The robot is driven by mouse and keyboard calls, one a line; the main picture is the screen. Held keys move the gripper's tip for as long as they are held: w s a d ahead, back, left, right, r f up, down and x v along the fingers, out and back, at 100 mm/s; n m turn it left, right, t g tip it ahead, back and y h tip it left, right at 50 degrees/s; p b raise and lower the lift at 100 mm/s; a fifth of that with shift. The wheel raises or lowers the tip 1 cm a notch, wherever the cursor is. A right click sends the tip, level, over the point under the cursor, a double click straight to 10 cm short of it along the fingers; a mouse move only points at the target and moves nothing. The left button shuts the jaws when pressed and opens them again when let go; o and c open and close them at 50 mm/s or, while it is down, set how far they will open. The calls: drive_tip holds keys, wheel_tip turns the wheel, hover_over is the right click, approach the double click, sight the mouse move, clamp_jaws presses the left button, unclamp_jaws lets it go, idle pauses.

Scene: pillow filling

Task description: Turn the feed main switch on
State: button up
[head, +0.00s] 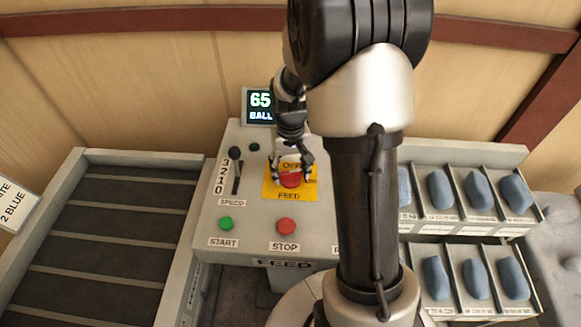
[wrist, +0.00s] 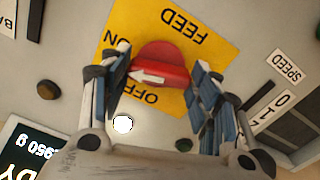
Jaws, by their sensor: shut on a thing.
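The feed main switch (head: 291,181) is a red knob on a yellow plate (head: 270,194) marked FEED on the grey control panel. The switch also shows in the wrist view (wrist: 162,58), with a white arrow that points left, between the ON and OFF labels. My gripper (head: 291,172) reaches down over the panel from behind. In the head view the fingers partly hide the knob and the OFF label.
A green START button (head: 225,223) and a red STOP button (head: 286,226) sit in front. A speed slider (head: 236,180) is to the left. A lit display (head: 258,105) stands behind. Bins of blue pillows (head: 441,190) are at the right, a dark slatted conveyor (head: 95,235) at the left.

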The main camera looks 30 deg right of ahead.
sight(290, 172)
drive_tip(key=shift+m, duration=1.6)
drive_tip(key=o, duration=1)
drive_tip(key=shift+o, duration=0.2)
wheel_tip(290, 172, up, 12)
